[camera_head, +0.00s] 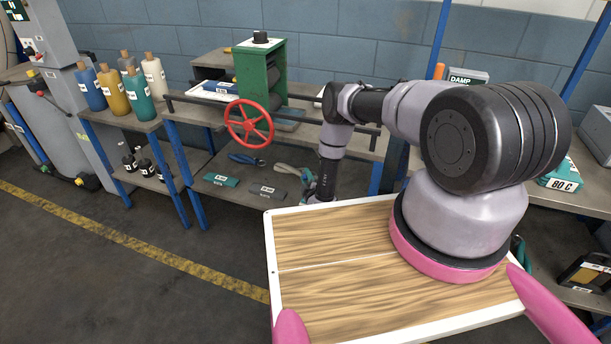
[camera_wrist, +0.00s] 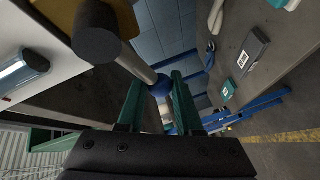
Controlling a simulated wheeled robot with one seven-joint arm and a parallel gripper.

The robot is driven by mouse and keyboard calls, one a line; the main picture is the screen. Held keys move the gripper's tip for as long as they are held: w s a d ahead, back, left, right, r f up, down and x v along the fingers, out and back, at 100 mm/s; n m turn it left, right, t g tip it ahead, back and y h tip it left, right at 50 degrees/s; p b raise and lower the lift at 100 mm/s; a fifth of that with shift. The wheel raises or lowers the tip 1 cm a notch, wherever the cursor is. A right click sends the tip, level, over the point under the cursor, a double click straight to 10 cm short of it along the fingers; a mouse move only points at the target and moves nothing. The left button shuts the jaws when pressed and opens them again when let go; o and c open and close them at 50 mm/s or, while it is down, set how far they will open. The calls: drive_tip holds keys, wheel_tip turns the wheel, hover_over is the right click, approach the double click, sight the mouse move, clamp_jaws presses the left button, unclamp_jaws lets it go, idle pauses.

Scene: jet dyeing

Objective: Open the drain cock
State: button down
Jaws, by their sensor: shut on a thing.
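In the wrist view, a lever that looks like the drain cock handle shows as a pale rod (camera_wrist: 135,62) running from a dark round body (camera_wrist: 97,38) to a blue ball end (camera_wrist: 160,87). My gripper (camera_wrist: 159,77) has its two green fingers on either side of the blue ball end, shut on it. The drain cock cannot be made out in the head view.
A red handwheel (camera_head: 249,124) and green machine frame (camera_head: 262,75) stand on the bench. Teal and grey labelled blocks (camera_head: 267,190) lie on the lower shelf. Bottles (camera_head: 137,95) stand at left. A wood-topped board (camera_head: 335,245) fills the front; open floor lies left.

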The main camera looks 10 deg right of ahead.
drive_tip(key=shift+s+d+f+n+g, duration=0.1)
drive_tip(key=shift+f+n+g, duration=0.3)
drive_tip(key=shift+f+n, duration=0.15)
drive_tip(key=shift+s+d+f+n+g, duration=0.1)
drive_tip(key=shift+f+n+g, duration=0.35)
drive_tip(key=shift+n, duration=0.1)
drive_tip(key=s+d+f+n+g+h, duration=0.2)
drive_tip(key=d+f+n+g+h, duration=0.2)
drive_tip(key=n, duration=0.1)
drive_tip(key=shift+s+d+f+n, duration=0.25)
drive_tip(key=shift+d+f+n, duration=0.05)
drive_tip(key=c, duration=0.6)
unclamp_jaws()
